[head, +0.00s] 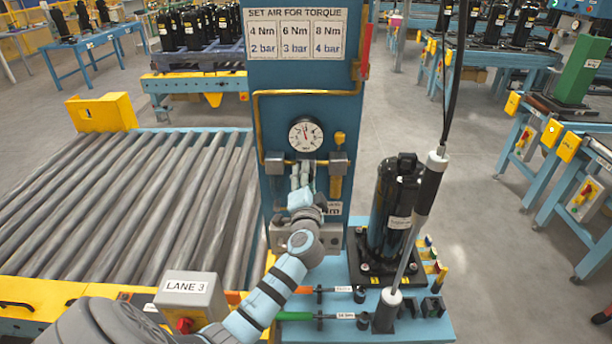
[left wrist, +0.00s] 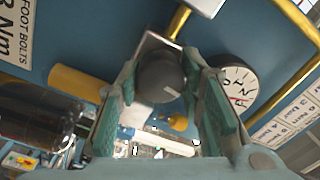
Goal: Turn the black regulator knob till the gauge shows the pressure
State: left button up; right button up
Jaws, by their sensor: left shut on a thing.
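The black regulator knob (left wrist: 160,76) shows dark and round between my finger pads in the left wrist view. In the head view it is hidden behind my left gripper (head: 303,178). That gripper is shut on the knob, one finger on each side, below the gauge. The round white gauge (head: 305,134) is on the blue column, its needle pointing roughly upward; its figures are too small to read. The gauge also shows in the left wrist view (left wrist: 238,88), partly behind a finger. My right gripper is in neither view.
A torque sign (head: 295,35) pairs 4, 6 and 8 Nm with 2, 3 and 4 bar. A yellow pipe (head: 258,115) runs beside the gauge. A black compressor (head: 393,210) and a hanging driver (head: 428,185) stand right. A roller conveyor (head: 130,200) lies left.

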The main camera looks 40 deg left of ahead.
pick_arm(q)
jog(key=m+p, duration=0.1)
jog(key=m, duration=0.3)
jog(key=shift+m, duration=0.3)
jog(key=shift+m+p, duration=0.7)
jog(key=shift+m, duration=0.8)
jog(key=o, duration=1.2)
jog(key=shift+c, duration=0.2)
jog(key=v, duration=1.2)
